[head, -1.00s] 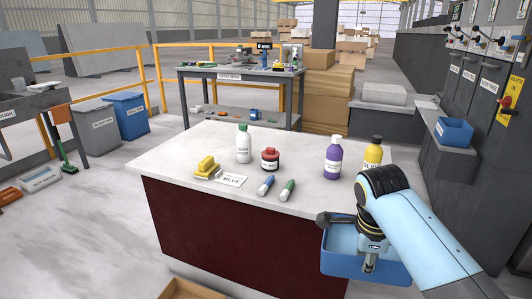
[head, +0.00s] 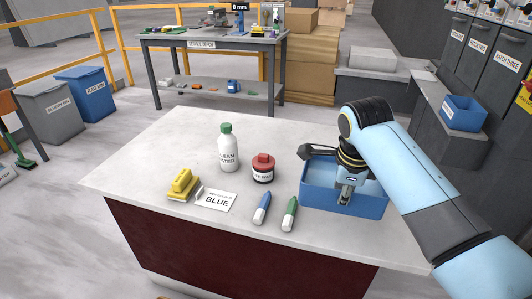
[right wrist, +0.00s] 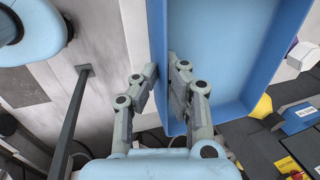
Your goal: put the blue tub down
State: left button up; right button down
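The blue tub (head: 325,202) is an open, shallow box over the right part of the slab top (head: 165,150). It looks level and empty where I can see inside. I cannot tell whether its base touches the slab. My right gripper (head: 346,197) reaches down at the tub. In the right wrist view, the fingers of my right gripper (right wrist: 158,75) sit on either side of one wall of the tub (right wrist: 222,50), closed on it. My arm hides part of the tub's far right side. My left gripper is not in view.
Left of the tub stand a red-lidded jar (head: 263,169) and a white bottle with a green cap (head: 228,150). A green marker (head: 289,214) and a blue marker (head: 261,208) lie near its front left.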

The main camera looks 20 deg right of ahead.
aim_at(338, 212)
jog(key=x, duration=0.5)
jog(key=shift+s+a+f, duration=0.25)
jog(key=shift+f, duration=0.25)
jog(key=shift+f+b, duration=0.3)
jog(key=shift+s+x, duration=0.25)
jog(key=shift+x, duration=0.85)
jog(key=shift+a+f, duration=0.15)
jog(key=shift+f, duration=0.25)
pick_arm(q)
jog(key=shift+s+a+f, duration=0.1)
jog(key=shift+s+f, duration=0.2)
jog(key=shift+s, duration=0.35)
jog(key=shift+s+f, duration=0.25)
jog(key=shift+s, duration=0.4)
pick_arm(e)
jog(key=shift+f, duration=0.15)
jog(key=c, duration=2)
grip_release()
jog(key=shift+s+f, duration=0.2)
jog(key=o, duration=0.5)
